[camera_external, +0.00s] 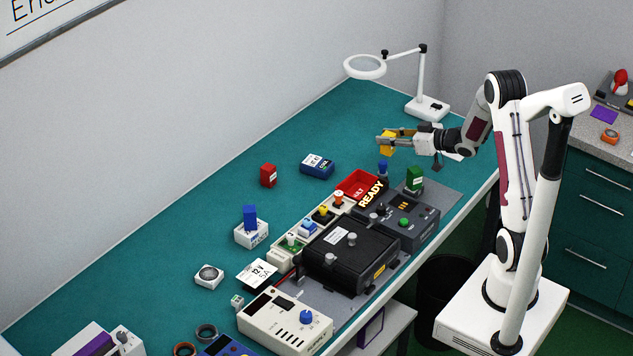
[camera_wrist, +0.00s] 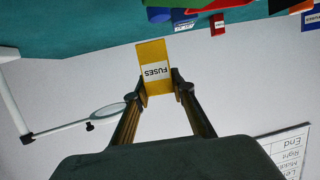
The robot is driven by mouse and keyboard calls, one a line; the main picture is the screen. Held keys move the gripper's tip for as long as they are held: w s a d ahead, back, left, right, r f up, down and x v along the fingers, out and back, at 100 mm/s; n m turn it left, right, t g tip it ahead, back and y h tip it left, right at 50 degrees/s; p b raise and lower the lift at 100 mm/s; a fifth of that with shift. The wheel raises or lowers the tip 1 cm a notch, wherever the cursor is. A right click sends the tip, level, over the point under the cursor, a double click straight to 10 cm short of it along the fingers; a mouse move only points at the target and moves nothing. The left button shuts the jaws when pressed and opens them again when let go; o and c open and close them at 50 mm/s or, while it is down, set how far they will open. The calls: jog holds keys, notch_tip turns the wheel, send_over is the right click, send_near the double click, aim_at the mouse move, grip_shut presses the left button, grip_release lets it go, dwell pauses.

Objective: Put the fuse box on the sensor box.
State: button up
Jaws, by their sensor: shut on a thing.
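My gripper (camera_external: 384,140) is shut on the yellow fuse box (camera_external: 389,147), held in the air above the back right part of the bench. In the wrist view the fuse box (camera_wrist: 155,71) sits between both fingertips, with its FUSES label upside down. I cannot read which thing is the sensor box. A blue box with a white label (camera_external: 317,168) lies on the bench to the left of my gripper, and a small red box (camera_external: 268,178) stands beside it. Both are apart from the gripper.
A red bin (camera_external: 356,184), a READY station (camera_external: 412,222) and a black case (camera_external: 350,255) fill the bench's middle. A white magnifier lamp (camera_external: 428,107) stands behind the gripper. Bare teal bench (camera_external: 330,125) lies along the wall.

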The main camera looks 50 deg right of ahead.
jog(key=w+a+r+y, duration=0.1)
jog(key=w+a+r, duration=0.2)
jog(key=w+a, duration=1)
jog(key=r+m+h, duration=0.1)
jog(key=h, duration=0.2)
send_over(318, 162)
jog(key=shift+r, duration=0.1)
jog(key=shift+y, duration=0.3)
jog(key=shift+f, duration=3.15)
jog(key=shift+f, duration=0.1)
jog(key=shift+f, duration=1.75)
jog(key=shift+f, duration=0.15)
